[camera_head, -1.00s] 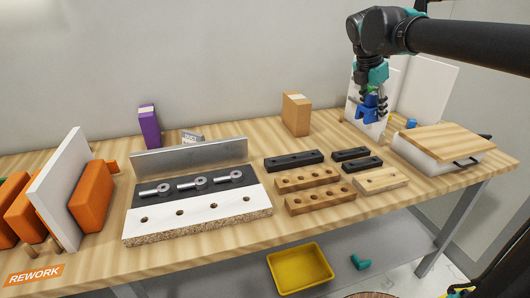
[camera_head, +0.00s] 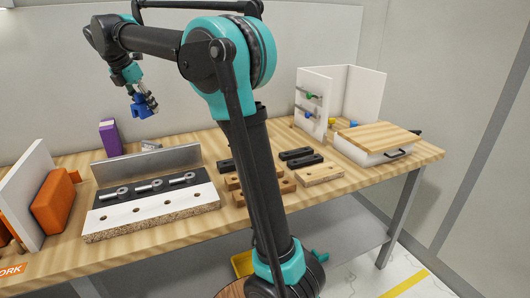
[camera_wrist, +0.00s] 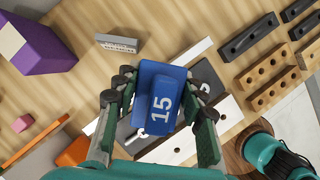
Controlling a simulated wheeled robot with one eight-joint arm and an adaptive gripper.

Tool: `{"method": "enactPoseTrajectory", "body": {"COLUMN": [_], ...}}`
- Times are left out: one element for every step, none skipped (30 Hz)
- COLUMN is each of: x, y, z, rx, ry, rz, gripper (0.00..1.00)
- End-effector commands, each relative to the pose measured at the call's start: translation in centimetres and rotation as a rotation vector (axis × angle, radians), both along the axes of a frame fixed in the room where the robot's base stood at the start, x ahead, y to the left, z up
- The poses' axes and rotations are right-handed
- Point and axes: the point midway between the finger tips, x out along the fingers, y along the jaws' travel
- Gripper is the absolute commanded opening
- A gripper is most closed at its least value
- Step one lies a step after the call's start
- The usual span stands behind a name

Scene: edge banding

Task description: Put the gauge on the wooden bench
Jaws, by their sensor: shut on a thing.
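My gripper (camera_head: 146,100) is shut on a blue gauge (camera_head: 139,107) and holds it in the air above the back left part of the wooden bench (camera_head: 150,245). In the wrist view the gauge (camera_wrist: 153,100) is a blue block marked 15 in white, clasped between my two fingers (camera_wrist: 163,88). Below it lie the white and dark work board and its metal clamps, partly hidden by the gauge.
A purple block (camera_head: 110,138) stands behind the metal fence (camera_head: 145,165). An orange block (camera_head: 56,200) and white panel are at left. Drilled wooden and black bars lie mid-bench. A white rack (camera_head: 312,105) and wood-topped box (camera_head: 375,140) stand at right.

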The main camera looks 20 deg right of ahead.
Motion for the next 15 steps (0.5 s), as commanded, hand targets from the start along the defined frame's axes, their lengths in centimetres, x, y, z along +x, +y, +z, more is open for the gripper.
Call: {"method": "enactPoseTrajectory", "body": {"x": [2.4, 3.6, 5.1, 6.3, 7.4, 8.9, 10.0, 11.0, 12.4, 13.4, 14.3, 15.5, 16.4, 17.2, 18.2], "y": [-0.9, -1.3, -2.0, -2.5, -3.0, -3.9, -4.5, -5.2, -6.1, -6.9, -7.7, -8.7, -9.6, -10.3, -11.4], "z": [0.2, 0.4, 0.5, 0.5, 0.5, 0.5, 0.4, 0.4, 0.2, 0.1, 0.0, -0.3, -0.5, -0.7, -1.0], "rx": [0.0, 0.0, 0.0, 0.0, 0.0, 0.0, 0.0, 0.0, 0.0, 0.0, 0.0, 0.0, 0.0, 0.0, 0.0], "ry": [0.0, 0.0, 0.0, 0.0, 0.0, -0.001, 0.0, 0.0, 0.0, 0.0, 0.0, 0.0, 0.0, 0.0, 0.0], "rz": [-0.03, -0.046, -0.066, -0.081, -0.096, -0.117, -0.132, -0.146, -0.167, -0.182, -0.197, -0.217, -0.231, -0.245, -0.263], "gripper": [0.08, 0.08, 0.08, 0.08, 0.08, 0.08, 0.08, 0.08, 0.08, 0.08, 0.08, 0.08, 0.08, 0.08, 0.08]}}
